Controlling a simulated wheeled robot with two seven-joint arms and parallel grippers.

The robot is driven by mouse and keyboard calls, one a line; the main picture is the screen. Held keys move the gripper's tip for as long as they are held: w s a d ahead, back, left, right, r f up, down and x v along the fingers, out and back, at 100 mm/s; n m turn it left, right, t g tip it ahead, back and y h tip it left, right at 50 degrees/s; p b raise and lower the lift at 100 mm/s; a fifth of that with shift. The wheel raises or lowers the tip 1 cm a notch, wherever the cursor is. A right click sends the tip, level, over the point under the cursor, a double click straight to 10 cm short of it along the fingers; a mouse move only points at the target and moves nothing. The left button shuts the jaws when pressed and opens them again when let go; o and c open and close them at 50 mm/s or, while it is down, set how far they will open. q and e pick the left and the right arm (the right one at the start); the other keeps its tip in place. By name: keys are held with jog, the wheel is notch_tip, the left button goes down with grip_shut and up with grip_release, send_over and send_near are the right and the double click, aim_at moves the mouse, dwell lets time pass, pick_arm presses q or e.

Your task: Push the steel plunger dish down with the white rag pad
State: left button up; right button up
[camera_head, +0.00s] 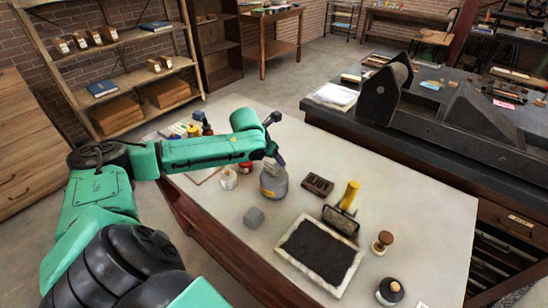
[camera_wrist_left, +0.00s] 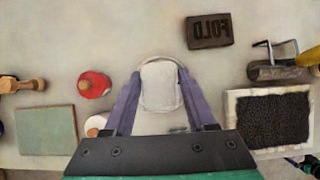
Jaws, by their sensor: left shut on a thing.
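My left gripper (camera_head: 276,140) is over the table above a grey metal can (camera_head: 274,184). In the left wrist view, the two purple fingers of this gripper (camera_wrist_left: 160,80) are shut on the white rag pad (camera_wrist_left: 160,88), a pale rounded cloth. The pad sits over the can's top, and a thin grey rim shows around its far end. The steel plunger dish is mostly hidden behind the pad and gripper. I cannot tell whether the pad touches the dish or how far down the dish is. My right gripper is not in view.
The front table area is mostly clear.

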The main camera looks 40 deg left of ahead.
pick_arm(q)
jog(key=shift+s+f, duration=0.1)
jog(key=shift+f, duration=0.65)
dwell(0.8)
notch_tip(320, 180, up, 7)
jog(key=p, duration=0.8)
jog(key=shift+r+p, duration=0.2)
jog(key=shift+p, duration=0.2)
jog(key=shift+f, duration=0.1)
